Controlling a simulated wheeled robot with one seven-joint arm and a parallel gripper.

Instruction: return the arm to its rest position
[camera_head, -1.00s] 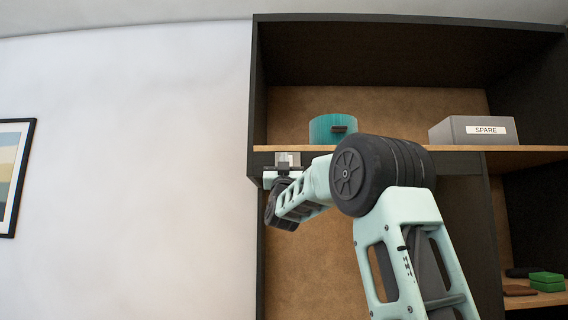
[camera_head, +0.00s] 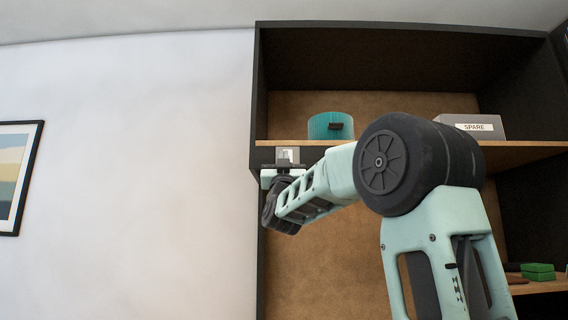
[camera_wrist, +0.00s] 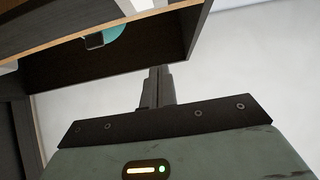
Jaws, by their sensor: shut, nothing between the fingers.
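My gripper (camera_head: 287,162) is in front of the left part of the shelf unit, by the front edge of the upper shelf board, with my arm bent behind it. In the wrist view, its two dark fingers (camera_wrist: 156,88) are together with nothing between them. They point toward the pale wall, beside the corner of the shelf unit. The fingertips are small and hard to make out in the head view.
The shelf board (camera_head: 390,148) holds a teal round container (camera_head: 325,121) and a grey box marked SPARE (camera_head: 490,124). A lower shelf at right has a green block (camera_head: 538,269). A framed picture (camera_head: 18,170) hangs at left. The wall between is bare.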

